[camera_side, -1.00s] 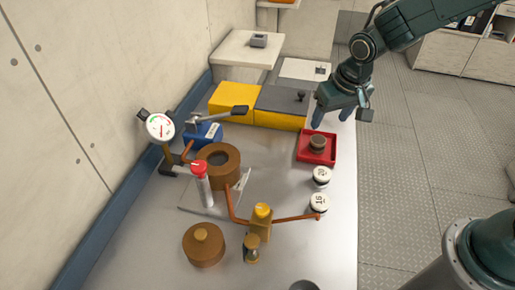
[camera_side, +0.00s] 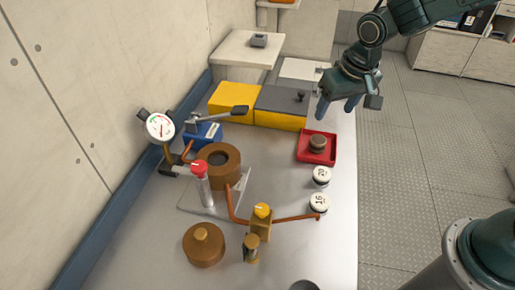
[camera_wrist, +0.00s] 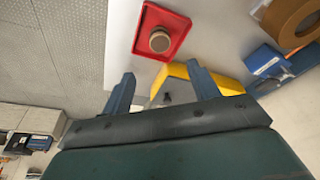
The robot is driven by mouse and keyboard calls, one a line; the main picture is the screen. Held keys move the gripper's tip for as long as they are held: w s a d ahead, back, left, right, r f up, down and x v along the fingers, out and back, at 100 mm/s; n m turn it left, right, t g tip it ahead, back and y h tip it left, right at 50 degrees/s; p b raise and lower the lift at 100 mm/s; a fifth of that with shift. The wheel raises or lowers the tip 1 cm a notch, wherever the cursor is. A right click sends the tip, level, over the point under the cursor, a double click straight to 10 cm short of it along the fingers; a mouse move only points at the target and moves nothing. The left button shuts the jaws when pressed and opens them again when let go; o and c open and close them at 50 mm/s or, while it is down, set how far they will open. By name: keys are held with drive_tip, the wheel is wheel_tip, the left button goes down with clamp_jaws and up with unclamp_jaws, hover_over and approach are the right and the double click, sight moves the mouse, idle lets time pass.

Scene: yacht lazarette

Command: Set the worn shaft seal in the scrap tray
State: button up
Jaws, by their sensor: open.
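The worn shaft seal looks to be the small brown round piece (camera_side: 318,143) lying in the red scrap tray (camera_side: 303,158). In the wrist view the brown piece (camera_wrist: 159,41) sits inside the red tray (camera_wrist: 176,22), toward its lower part. My gripper (camera_side: 335,112) is above and behind the tray in the side view, apart from both. Its two blue fingers are spread with nothing between them, as the wrist view also shows (camera_wrist: 163,85).
Two white-topped round pieces (camera_side: 321,176) stand in front of the tray. A yellow and grey box (camera_side: 278,107) is behind it. A brown ring housing (camera_side: 218,180), red-capped tube (camera_side: 201,182), copper pipe and dial gauge (camera_side: 160,127) stand to the left. The bench front is partly clear.

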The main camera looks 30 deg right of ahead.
drive_tip(key=s+d+r+t, duration=0.1)
drive_tip(key=s+d+r, duration=0.1)
drive_tip(key=s, duration=0.5)
drive_tip(key=s+d+r+n, duration=0.1)
drive_tip(key=s+d+r, duration=0.1)
drive_tip(key=s+r, duration=0.3)
drive_tip(key=s+d+r+n+t, duration=0.1)
drive_tip(key=s+d+r, duration=0.2)
drive_tip(key=s, duration=0.6)
drive_tip(key=shift+s+r+t+y, duration=0.3)
drive_tip(key=shift+s+r, duration=0.05)
drive_tip(key=shift+r, duration=0.3)
